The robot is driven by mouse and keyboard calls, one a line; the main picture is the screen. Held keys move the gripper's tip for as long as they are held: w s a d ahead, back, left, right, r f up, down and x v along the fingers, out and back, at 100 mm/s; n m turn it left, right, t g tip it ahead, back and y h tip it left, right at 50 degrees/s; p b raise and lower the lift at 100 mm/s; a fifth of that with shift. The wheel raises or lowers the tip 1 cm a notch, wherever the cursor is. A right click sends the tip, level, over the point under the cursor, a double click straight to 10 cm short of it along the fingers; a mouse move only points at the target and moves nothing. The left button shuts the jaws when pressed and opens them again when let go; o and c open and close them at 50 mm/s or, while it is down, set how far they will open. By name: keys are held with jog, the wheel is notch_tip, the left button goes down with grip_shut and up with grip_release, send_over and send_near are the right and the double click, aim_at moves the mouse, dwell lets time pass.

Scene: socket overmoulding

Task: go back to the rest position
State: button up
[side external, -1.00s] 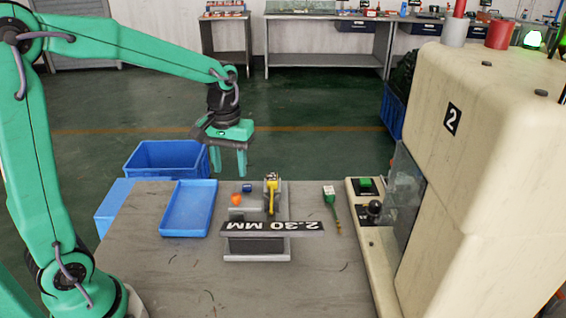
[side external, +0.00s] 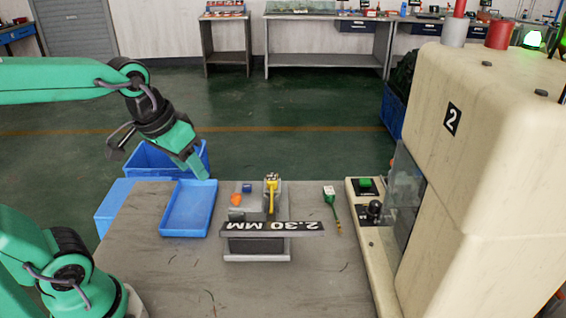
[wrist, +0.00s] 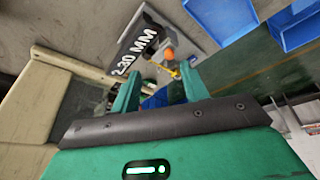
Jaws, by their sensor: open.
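My gripper (side external: 191,172) is open and empty in the side view, tilted and raised above the far end of the blue tray. In the wrist view its two green fingers (wrist: 157,88) stand apart with nothing between them. The fixture block labelled "2.30 MM" (side external: 258,246) stands on the table to the right of the gripper, with a yellow part (side external: 271,194), an orange piece (side external: 236,199) and a small blue piece (side external: 247,188) on it. The fixture also shows in the wrist view (wrist: 137,52).
An empty blue tray (side external: 187,212) lies left of the fixture. Blue bins (side external: 119,205) stand beyond the table's left and far edges. A green-handled tool (side external: 331,205) lies to the right. The cream machine (side external: 455,180) with a green button (side external: 365,183) fills the right side.

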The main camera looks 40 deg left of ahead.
jog(key=shift+s+d+m+t, duration=0.15)
jog(key=shift+s+m+t, duration=0.25)
jog(key=shift+s, duration=0.55)
jog(key=shift+s+d+m+t, duration=0.15)
jog(key=shift+s+m+t, duration=0.2)
jog(key=shift+s, duration=0.55)
